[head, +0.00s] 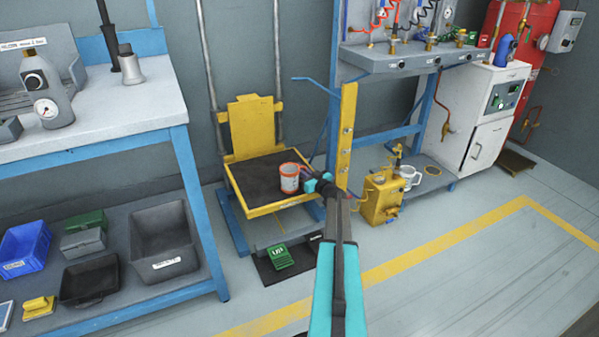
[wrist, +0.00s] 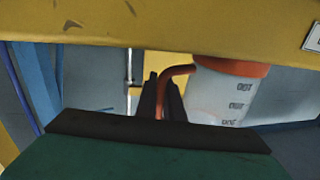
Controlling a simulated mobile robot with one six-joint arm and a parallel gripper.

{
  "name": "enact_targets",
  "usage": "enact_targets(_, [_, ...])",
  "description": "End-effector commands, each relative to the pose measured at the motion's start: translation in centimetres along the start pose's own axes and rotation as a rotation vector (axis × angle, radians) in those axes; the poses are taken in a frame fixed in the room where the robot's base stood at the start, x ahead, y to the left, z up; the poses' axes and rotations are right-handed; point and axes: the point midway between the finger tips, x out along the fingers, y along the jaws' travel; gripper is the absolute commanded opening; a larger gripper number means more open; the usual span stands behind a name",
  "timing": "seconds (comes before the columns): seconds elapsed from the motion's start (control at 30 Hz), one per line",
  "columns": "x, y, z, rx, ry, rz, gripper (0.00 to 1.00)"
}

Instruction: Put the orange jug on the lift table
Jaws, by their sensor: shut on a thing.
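The orange jug (head: 290,178) is a white, translucent vessel with an orange rim and handle. In the wrist view it (wrist: 228,92) looks upright, with dark markings on its side. My gripper (head: 309,180) is at its right side in the head view. The dark fingers (wrist: 161,98) are shut on the orange handle. The lift table (head: 247,178) has a dark top in a yellow frame. The jug shows over the right part of that top. I cannot tell whether its base touches it.
A yellow post (head: 346,140) stands close to my arm, right of the lift table. A yellow canister (head: 382,198) and a white mug (head: 409,176) are further right. A green UP pedal (head: 281,257) is on the floor in front. The left of the table top is clear.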

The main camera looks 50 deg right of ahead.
Motion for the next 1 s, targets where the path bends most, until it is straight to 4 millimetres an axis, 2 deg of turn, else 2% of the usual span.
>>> enact_targets(0.37, [0.08, -0.09, 0.10, 0.001, 0.000, -0.001, 0.00])
enact_targets(0.4, [0.07, -0.09, 0.21, 0.000, 0.000, -0.001, 0.09])
enact_targets(0.5, [0.06, -0.10, 0.20, 0.000, 0.000, -0.001, 0.26])
enact_targets(1.0, [-0.32, -0.11, -0.20, 0.000, 0.000, 0.000, 0.26])
